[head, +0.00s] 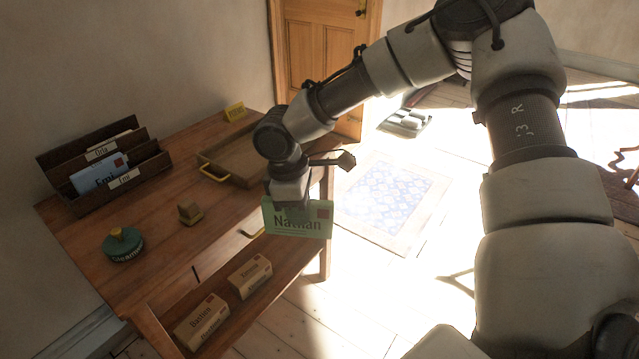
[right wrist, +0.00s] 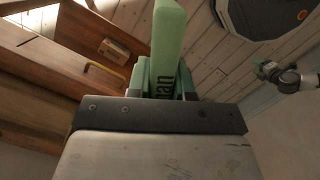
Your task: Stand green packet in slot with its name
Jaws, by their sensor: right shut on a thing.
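A green packet (head: 297,222) reading "Nathan" hangs from my right gripper (head: 290,203), just off the table's right front edge. The right gripper is shut on its upper edge. In the right wrist view the green packet (right wrist: 167,40) stands out between the fingers (right wrist: 165,85). A dark wooden slotted rack (head: 75,170) stands at the table's back left. It has white name labels, and a blue packet (head: 97,175) sits in it. I cannot read a "Nathan" label on it. My left gripper (right wrist: 268,70) shows small in the right wrist view; its opening is unclear.
On the table (head: 150,225) are a green round tin (head: 122,244), a small tan block (head: 190,212), a wooden tray (head: 235,165) with a yellow handle and a yellow sign (head: 235,111). Two labelled boxes (head: 202,321) (head: 250,276) lie on the lower shelf.

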